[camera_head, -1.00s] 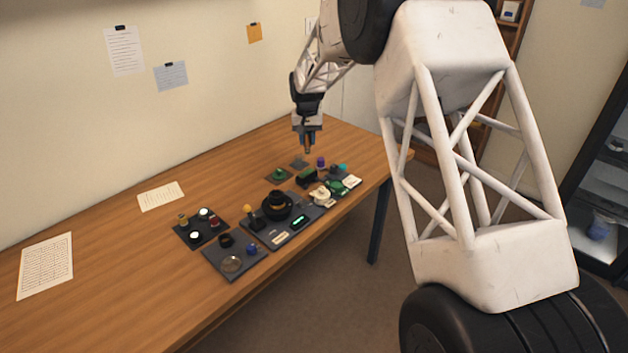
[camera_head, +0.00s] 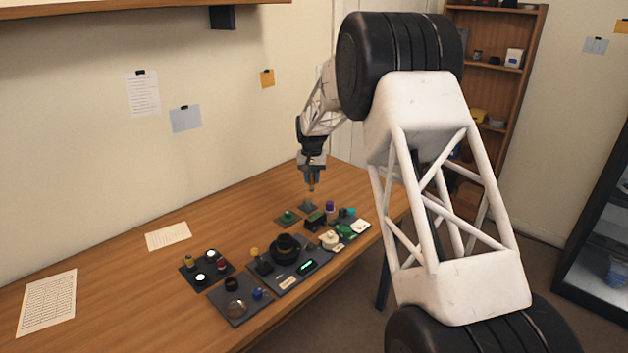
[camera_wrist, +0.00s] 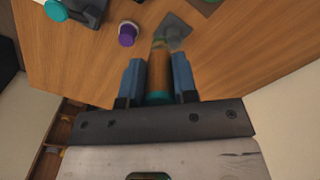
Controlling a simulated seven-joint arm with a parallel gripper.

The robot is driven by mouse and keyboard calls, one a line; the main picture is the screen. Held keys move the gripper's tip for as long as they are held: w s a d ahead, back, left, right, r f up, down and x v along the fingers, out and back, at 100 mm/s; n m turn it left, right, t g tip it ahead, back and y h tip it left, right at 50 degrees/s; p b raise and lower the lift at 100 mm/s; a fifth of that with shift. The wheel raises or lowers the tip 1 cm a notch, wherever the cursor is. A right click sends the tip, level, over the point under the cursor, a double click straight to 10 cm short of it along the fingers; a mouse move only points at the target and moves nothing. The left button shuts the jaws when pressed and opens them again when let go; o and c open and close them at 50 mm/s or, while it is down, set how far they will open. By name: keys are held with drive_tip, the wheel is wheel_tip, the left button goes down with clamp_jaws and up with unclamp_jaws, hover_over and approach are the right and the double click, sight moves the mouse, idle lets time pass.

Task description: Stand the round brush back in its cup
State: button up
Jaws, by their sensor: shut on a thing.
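My gripper (camera_head: 311,178) is shut on the round brush, whose brown handle (camera_wrist: 160,72) shows between the two blue fingers in the wrist view, with a teal band (camera_wrist: 158,98) near the palm. In the head view the brush (camera_head: 311,188) hangs roughly upright below the fingers. The small grey cup on a square base (camera_head: 307,206) stands on the table just below it. In the wrist view the cup (camera_wrist: 173,30) lies just beyond the brush's far end, which partly overlaps it. The brush end appears above the cup, not inside it; the exact gap is unclear.
A purple-topped piece (camera_wrist: 127,35) stands beside the cup, and a teal-topped piece (camera_head: 350,212) is farther right. Dark trays with lens parts (camera_head: 285,262) fill the front.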

drive_tip(key=shift+w+a+f, duration=0.25)
drive_tip(key=shift+w+f, duration=0.1)
drive_tip(key=shift+w, duration=0.5)
drive_tip(key=shift+w+a+f, duration=0.3)
drive_tip(key=shift+w+f, duration=0.1)
drive_tip(key=shift+w, duration=0.5)
drive_tip(key=shift+w+a+f, duration=0.25)
drive_tip(key=shift+w+f, duration=0.1)
drive_tip(key=shift+w, duration=0.5)
drive_tip(key=shift+f, duration=0.15)
drive_tip(key=shift+f, duration=2.1)
drive_tip(key=shift+f, duration=0.6)
drive_tip(key=shift+f, duration=0.7)
drive_tip(key=shift+f, duration=0.75)
drive_tip(key=o, duration=1.5)
